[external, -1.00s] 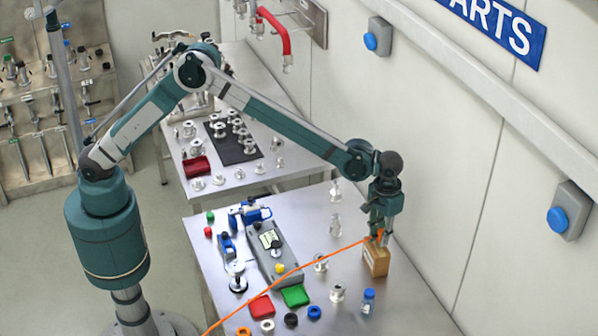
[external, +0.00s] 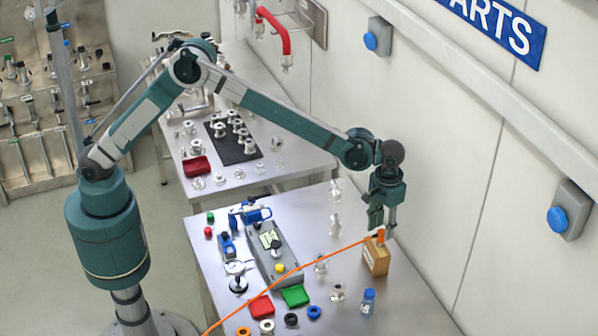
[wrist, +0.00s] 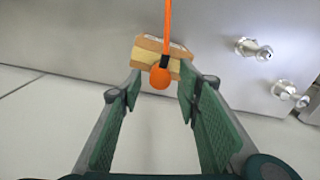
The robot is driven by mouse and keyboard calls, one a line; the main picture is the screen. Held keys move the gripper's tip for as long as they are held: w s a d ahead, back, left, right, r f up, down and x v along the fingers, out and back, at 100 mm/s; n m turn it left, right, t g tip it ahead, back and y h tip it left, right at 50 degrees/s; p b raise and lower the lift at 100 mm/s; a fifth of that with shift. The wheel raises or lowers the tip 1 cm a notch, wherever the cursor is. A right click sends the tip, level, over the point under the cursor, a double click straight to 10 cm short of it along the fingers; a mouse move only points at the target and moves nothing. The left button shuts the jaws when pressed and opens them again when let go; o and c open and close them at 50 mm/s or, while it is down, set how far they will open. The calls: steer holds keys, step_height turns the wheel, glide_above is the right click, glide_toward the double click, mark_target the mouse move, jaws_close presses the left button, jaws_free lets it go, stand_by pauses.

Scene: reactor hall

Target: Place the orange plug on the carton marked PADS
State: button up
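The orange plug (external: 381,235) stands on top of the brown carton (external: 375,262) near the wall side of the front table. Its orange cable runs down to the lower left across the table. In the wrist view the plug (wrist: 160,77) and its cable lie over the carton (wrist: 146,55), ahead of the fingertips. The carton's marking is too small to read. My gripper (external: 383,222) is above and slightly beside the plug.
A blue-capped bottle (external: 368,300) and metal fittings (external: 337,292) stand near the carton. A grey box (external: 272,255), a red pad (external: 261,306) and a green pad (external: 295,296) lie to the left. The wall is close on the right.

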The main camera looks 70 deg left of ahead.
mark_target(381, 231)
step_height(381, 231, up, 8)
stand_by(0.5)
steer(key=shift+a+r, duration=0.1)
steer(key=shift+r, duration=0.05)
stand_by(0.5)
steer(key=s+a+r+t, duration=0.1)
steer(key=s+a+r, duration=0.45)
steer(key=a, duration=0.55)
steer(key=s+a+r+m+t+h, duration=0.1)
steer(key=s+a+r, duration=0.45)
steer(key=a, duration=0.55)
steer(key=s+a+r+t, duration=0.1)
steer(key=s+a+r, duration=0.3)
steer(key=a+r, duration=0.5)
steer(key=s+a+f+t, duration=0.2)
steer(key=s+a+f, duration=0.1)
steer(key=s+a, duration=1.1)
steer(key=s+a+f+t, duration=0.1)
steer(key=s+a+f, duration=0.3)
steer(key=s, duration=0.3)
steer(key=s+a+f+m+t+y, duration=0.1)
steer(key=s+a+f, duration=0.3)
steer(key=s, duration=0.4)
steer(key=shift+a, duration=0.4)
